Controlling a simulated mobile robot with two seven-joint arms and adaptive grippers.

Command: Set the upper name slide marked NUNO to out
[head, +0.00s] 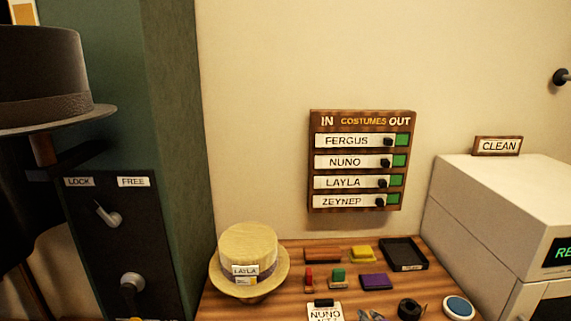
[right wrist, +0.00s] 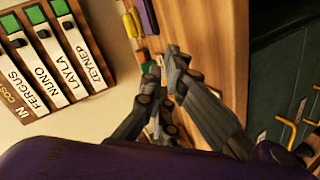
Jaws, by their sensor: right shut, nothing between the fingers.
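The brown wooden board (head: 362,112), headed IN, COSTUMES and OUT, hangs on the wall in the head view. Its NUNO slide (head: 345,162) is the second row from the top, white with a black knob (head: 388,162) at its right end. A green patch (head: 399,160) shows right of that knob, on the OUT side. The NUNO slide also shows, turned, at the left of the right wrist view (right wrist: 39,68). My right gripper (right wrist: 165,66) is shut and empty, over the wooden table and apart from the board. My left gripper is in neither view.
FERGUS (head: 346,141), LAYLA (head: 346,183) and ZEYNEP (head: 342,201) slides sit around it, also with green at right. Below are a straw hat (head: 247,243), coloured blocks and a black tray (head: 404,253). A white box (head: 490,195) stands at right. The wall before the board is clear.

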